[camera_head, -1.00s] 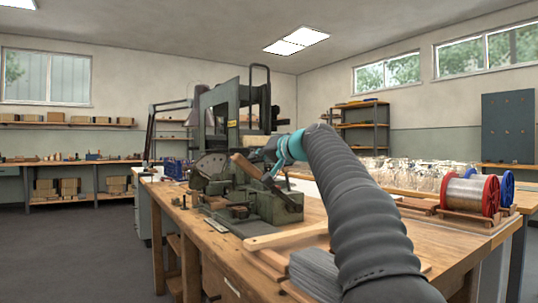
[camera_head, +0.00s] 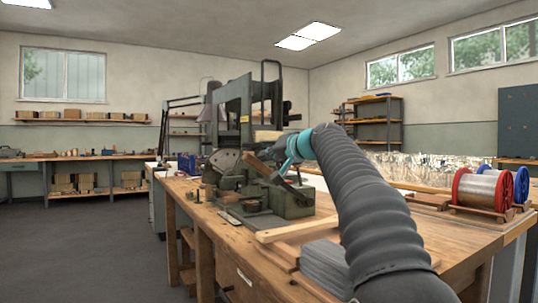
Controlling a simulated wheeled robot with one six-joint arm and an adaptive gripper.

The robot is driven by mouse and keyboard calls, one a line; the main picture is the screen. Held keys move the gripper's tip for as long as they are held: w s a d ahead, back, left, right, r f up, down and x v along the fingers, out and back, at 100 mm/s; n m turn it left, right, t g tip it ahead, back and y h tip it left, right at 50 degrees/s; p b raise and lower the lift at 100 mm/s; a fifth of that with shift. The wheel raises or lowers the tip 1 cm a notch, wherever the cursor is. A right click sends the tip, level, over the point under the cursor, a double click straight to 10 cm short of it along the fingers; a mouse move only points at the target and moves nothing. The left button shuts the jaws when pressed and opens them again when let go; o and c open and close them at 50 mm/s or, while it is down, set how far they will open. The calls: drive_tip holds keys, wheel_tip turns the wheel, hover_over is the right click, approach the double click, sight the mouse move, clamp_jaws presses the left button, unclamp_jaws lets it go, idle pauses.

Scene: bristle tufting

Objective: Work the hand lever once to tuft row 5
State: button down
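The green tufting machine (camera_head: 285,203) stands on the wooden workbench, with a tall frame (camera_head: 231,105) at its back. My gripper (camera_head: 268,154) is at the upper end of the bar. It is small and dark against the machine, so its fingers and any contact with the bar cannot be made out. The brush rows are too small to tell.
Wire spools, red (camera_head: 477,189) and blue (camera_head: 521,184), sit at the bench's right. A grey stack (camera_head: 325,264) and a pale wooden strip (camera_head: 296,229) lie near the front edge. Small parts lie left of the machine. Open floor (camera_head: 90,250) is at the left.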

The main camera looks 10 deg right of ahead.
drive_tip(key=s+d+r+p, duration=0.1)
drive_tip(key=s+d+r, duration=0.4)
drive_tip(key=s, duration=0.3)
drive_tip(key=shift+d, duration=0.7)
drive_tip(key=shift+r, duration=0.1)
drive_tip(key=shift+s, duration=0.1)
